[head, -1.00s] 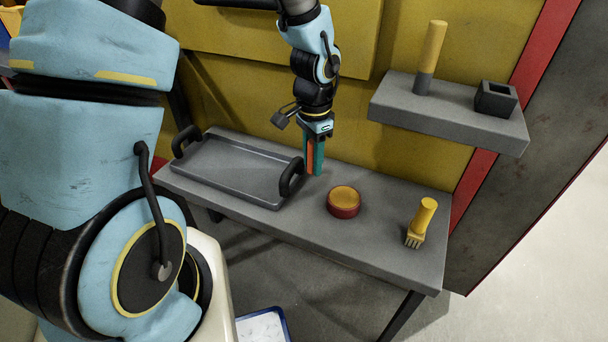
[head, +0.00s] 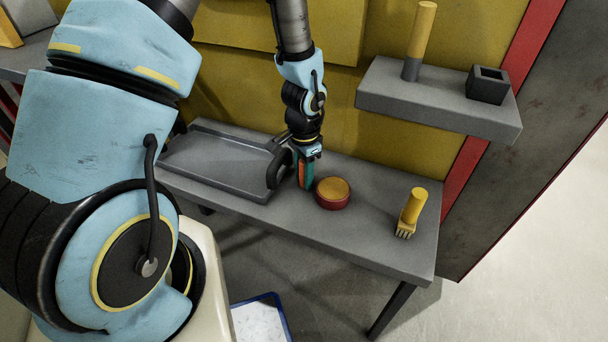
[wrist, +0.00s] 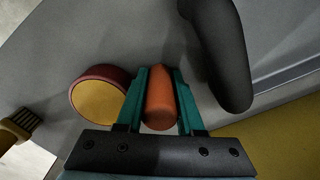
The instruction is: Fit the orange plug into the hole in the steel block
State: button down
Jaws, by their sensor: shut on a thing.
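The orange plug (wrist: 159,98) is held between the teal fingers of my gripper (wrist: 160,85) in the wrist view. In the head view my gripper (head: 306,178) points down low over the table, between the tray's near handle and a round red-and-yellow tin, with a strip of the plug (head: 303,171) showing. I cannot tell whether the plug touches the table. The steel block (head: 488,84), dark with a square opening in its top, stands on the raised shelf at the right, well away from my gripper.
The grey tray (head: 215,163) has black handles; one handle (wrist: 222,55) is close beside my gripper. The red-and-yellow tin (head: 333,193) is on the other side. A yellow-and-grey cylinder (head: 420,40) stands on the shelf (head: 430,107).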

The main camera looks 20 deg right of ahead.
jog(key=shift+f, duration=0.1)
jog(key=c, duration=0.5)
grip_release()
jog(key=shift+c, duration=0.2)
notch_tip(320, 180, up, 12)
jog(key=shift+r+p, duration=0.15)
jog(key=shift+p, duration=0.15)
jog(key=a+n, duration=0.1)
jog(key=w+a+r, duration=0.1)
jog(key=a, duration=0.1)
jog(key=w+a+r+n, duration=0.1)
jog(key=a, duration=0.1)
jog(key=shift+w+a+r+n, duration=0.15)
jog(key=shift+w+r+n, duration=0.05)
jog(key=shift+n, duration=0.1)
jog(key=w+a+r+n, duration=0.1)
jog(key=a+r+n, duration=0.3)
jog(key=a, duration=0.6)
jog(key=shift+w+n+t, duration=0.25)
jog(key=shift+n+t, duration=0.15)
jog(key=shift+n, duration=0.1)
jog(key=shift+o, duration=0.5)
jog(key=s+a+r+n, duration=0.2)
jog(key=a+n, duration=0.4)
jog(key=a, duration=0.4)
jog(key=shift+s+a+r+n+t, duration=0.35)
jog(key=shift+r+n+t, duration=0.05)
jog(key=shift+r, duration=0.3)
jog(key=shift+d, duration=0.1)
